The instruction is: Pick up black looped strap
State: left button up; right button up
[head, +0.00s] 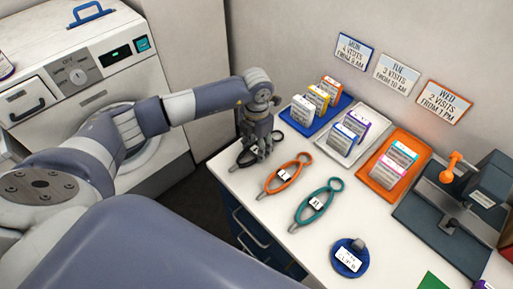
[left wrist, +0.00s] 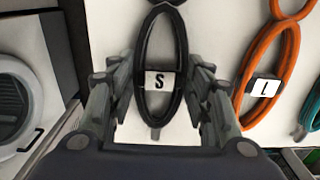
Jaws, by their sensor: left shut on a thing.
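The black looped strap (left wrist: 178,40) with a white "S" tag lies at the left end of the white counter. In the head view it shows partly behind my left gripper (head: 254,152). In the left wrist view my left gripper (left wrist: 163,118) has its fingers on either side of the strap's long loop, and they are shut on it. The strap seems to be at the counter surface; whether it is lifted at all I cannot tell. My right gripper is not in view.
An orange looped strap (head: 279,182) tagged "L" and a teal one (head: 309,213) lie to the right. Blue (head: 292,123), white (head: 328,144) and orange (head: 372,183) trays with small boxes stand behind. A round blue tag (head: 338,270) lies near the front. A washer (head: 110,95) stands left.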

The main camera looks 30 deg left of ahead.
aim_at(254, 151)
pick_arm(q)
jog(key=shift+r, duration=0.15)
jog(key=shift+r, duration=0.2)
jog(key=r+b, duration=0.1)
jog(key=s+r+b, duration=0.1)
jog(key=shift+a+r, duration=0.2)
jog(key=shift+r, duration=0.1)
jog(key=s+a+r+b, duration=0.1)
jog(key=s+a+b, duration=0.1)
jog(key=s, duration=0.5)
jog(key=s+a+b, duration=0.2)
jog(key=s+b, duration=0.1)
jog(key=s, duration=0.4)
jog(key=shift+s+a+r, duration=0.15)
jog(key=shift+a+r, duration=0.1)
jog(key=shift+r, duration=0.1)
jog(key=shift+d, duration=0.1)
